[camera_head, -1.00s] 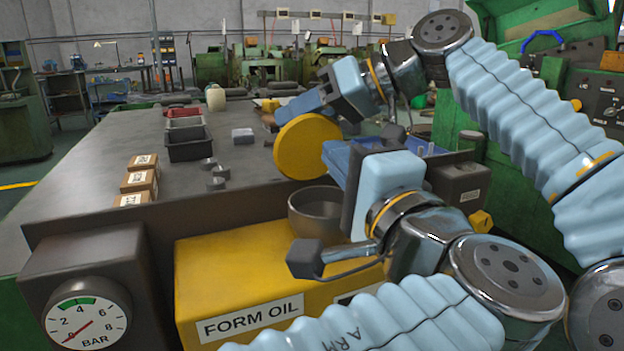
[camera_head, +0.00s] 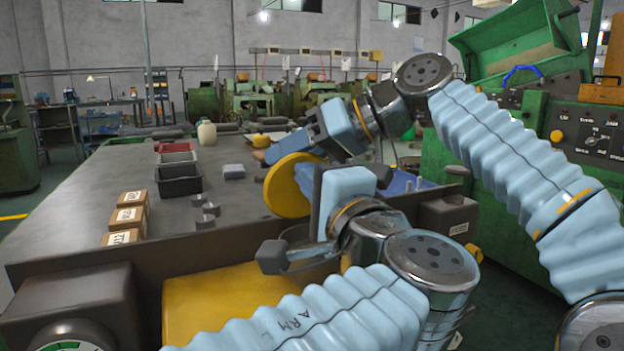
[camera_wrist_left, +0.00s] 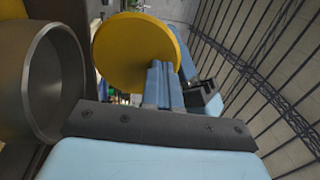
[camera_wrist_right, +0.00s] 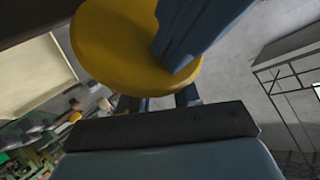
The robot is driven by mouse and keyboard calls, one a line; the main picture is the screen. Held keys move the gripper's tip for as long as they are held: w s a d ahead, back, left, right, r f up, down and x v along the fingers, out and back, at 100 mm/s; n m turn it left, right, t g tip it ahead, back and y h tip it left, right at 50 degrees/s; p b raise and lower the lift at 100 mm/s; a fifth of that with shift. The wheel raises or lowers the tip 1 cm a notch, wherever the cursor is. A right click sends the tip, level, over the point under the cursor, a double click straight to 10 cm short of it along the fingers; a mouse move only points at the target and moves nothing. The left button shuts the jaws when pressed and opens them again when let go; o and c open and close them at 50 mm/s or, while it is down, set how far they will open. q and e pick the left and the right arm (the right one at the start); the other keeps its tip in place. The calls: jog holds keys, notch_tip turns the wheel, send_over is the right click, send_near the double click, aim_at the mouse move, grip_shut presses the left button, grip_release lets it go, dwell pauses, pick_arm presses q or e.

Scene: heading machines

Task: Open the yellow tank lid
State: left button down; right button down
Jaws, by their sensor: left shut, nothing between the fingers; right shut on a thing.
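The yellow tank (camera_head: 215,305) is at the lower middle of the head view. Its round yellow lid (camera_head: 285,187) stands nearly upright above and behind the dark round neck (camera_head: 290,236), which my left arm partly hides. The left wrist view shows the neck (camera_wrist_left: 57,82) uncovered and the lid (camera_wrist_left: 130,50) raised. My right gripper (camera_head: 272,153) is shut on the lid at its upper edge. It also shows below the lid (camera_wrist_right: 110,45) in the right wrist view. My left gripper (camera_head: 305,176) is shut and empty, close beside the lid's face; I cannot tell whether it touches.
A grey table (camera_head: 90,205) holds small cartons (camera_head: 128,218), dark bins (camera_head: 178,180) and metal pieces (camera_head: 205,215) left of the lid. A green machine (camera_head: 510,150) stands at the right. A pressure gauge (camera_head: 70,345) is at the lower left.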

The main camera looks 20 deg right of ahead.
jog(key=c, duration=1)
grip_release()
jog(key=shift+w+f+g, duration=0.1)
jog(key=shift+f+g, duration=0.2)
jog(key=shift+f, duration=0.65)
pick_arm(q)
jog(key=shift+w+a, duration=0.2)
jog(key=shift+w, duration=0.3)
pick_arm(e)
jog(key=shift+o, duration=0.2)
jog(key=shift+a, duration=0.15)
jog(key=shift+a+r, duration=0.1)
jog(key=shift+s+d+r, duration=0.2)
jog(key=shift+r, duration=0.05)
pick_arm(q)
jog(key=s+f+b, duration=0.2)
jog(key=s, duration=1.1)
jog(key=shift+s+d, duration=0.2)
jog(key=shift+d, duration=0.2)
pick_arm(e)
jog(key=d+f+v, duration=0.1)
jog(key=v, duration=1)
jog(key=shift+f, duration=0.25)
